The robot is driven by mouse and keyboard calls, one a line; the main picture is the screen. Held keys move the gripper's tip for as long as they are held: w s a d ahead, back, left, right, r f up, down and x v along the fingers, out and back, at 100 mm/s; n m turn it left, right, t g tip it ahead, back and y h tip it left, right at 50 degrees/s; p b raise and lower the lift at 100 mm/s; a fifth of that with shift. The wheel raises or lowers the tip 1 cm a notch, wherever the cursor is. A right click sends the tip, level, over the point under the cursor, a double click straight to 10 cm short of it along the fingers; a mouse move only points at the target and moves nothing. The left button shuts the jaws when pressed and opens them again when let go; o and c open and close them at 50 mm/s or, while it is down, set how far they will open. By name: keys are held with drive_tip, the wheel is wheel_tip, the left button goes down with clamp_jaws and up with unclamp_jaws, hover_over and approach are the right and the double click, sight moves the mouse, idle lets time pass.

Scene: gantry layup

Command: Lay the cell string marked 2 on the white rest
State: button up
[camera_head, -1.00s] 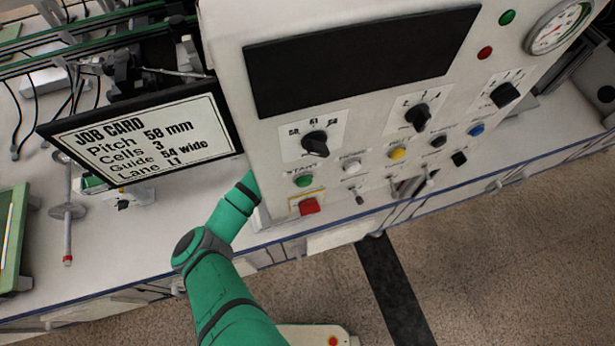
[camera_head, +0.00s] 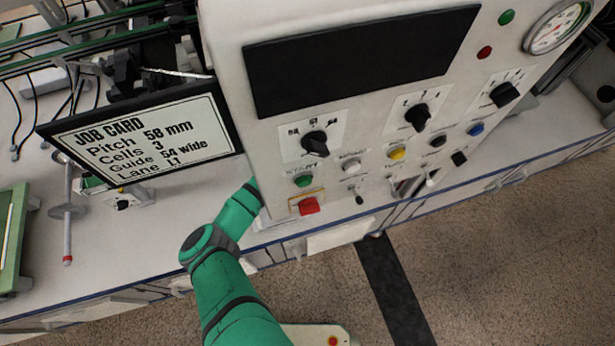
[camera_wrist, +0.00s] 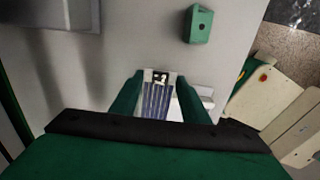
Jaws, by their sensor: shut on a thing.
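In the wrist view, the two green fingers of my gripper (camera_wrist: 159,82) are closed on a dark blue cell string (camera_wrist: 157,100) with thin light lines along it. Its far end has a pale tab with a small dark mark, too small to read. A white piece (camera_wrist: 204,93) shows just beyond the right finger; I cannot tell whether it is the white rest. In the head view my gripper and the string are hidden behind the control panel.
The control panel (camera_head: 375,150) with knobs and buttons stands in front of my arm. A job card screen (camera_head: 145,138) is at its left. A green block (camera_wrist: 198,24) sits on the pale surface ahead of my gripper. A green tray (camera_head: 12,240) lies at far left.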

drive_tip(key=shift+f, duration=0.15)
drive_tip(key=o, duration=1.1)
drive_tip(key=shift+c, duration=0.2)
wheel_tip(320, 180, up, 13)
drive_tip(key=shift+f, duration=0.1)
